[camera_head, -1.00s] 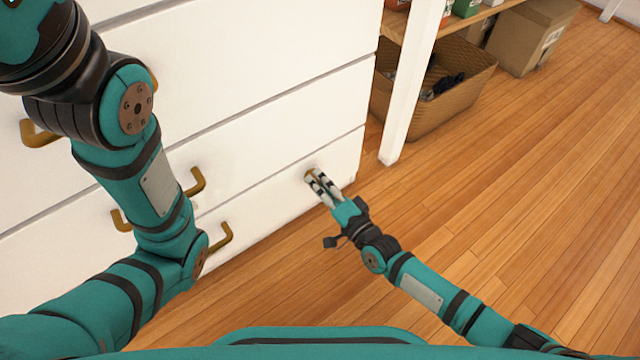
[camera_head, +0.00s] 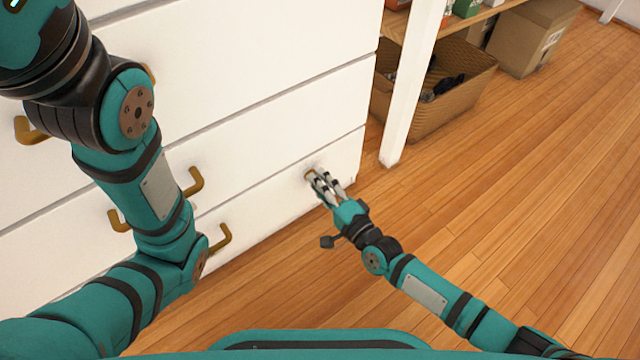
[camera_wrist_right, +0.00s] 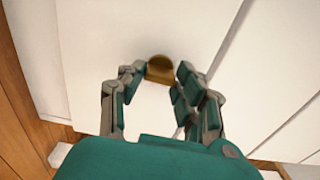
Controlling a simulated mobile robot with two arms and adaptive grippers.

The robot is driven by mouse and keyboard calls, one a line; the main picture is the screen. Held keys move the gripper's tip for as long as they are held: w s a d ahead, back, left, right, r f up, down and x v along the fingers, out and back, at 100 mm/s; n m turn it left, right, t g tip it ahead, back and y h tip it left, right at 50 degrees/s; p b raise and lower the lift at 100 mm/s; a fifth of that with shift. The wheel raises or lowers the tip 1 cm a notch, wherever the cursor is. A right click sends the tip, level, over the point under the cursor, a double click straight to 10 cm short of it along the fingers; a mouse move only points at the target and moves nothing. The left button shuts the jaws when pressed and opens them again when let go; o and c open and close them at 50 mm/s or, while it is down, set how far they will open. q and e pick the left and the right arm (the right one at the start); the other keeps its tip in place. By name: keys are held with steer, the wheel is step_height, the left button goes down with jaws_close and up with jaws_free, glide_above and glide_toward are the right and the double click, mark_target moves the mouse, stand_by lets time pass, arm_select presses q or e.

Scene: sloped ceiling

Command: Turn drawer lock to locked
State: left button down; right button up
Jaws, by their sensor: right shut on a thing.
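The drawer lock (camera_head: 310,174) is a small brass piece on the white front of the lowest drawer (camera_head: 275,205), near its right end. In the right wrist view the brass lock (camera_wrist_right: 160,68) shows between the fingertips. My right gripper (camera_head: 317,177) is at the lock, its fingers shut on it; it also shows in the right wrist view (camera_wrist_right: 158,76). The fingers hide part of the lock in the head view. My left arm comes in from the left in front of the drawers; its gripper is out of the picture.
Brass drawer handles (camera_head: 220,238) stick out from the drawer fronts at the left. To the right stand a white shelf post (camera_head: 405,110), a woven basket (camera_head: 440,110) and a cardboard box (camera_head: 530,38). The wooden floor (camera_head: 510,200) at the right is clear.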

steer(key=o, duration=1.1)
steer(key=shift+o, duration=0.2)
steer(key=shift+s, duration=0.1)
steer(key=v, duration=1.2)
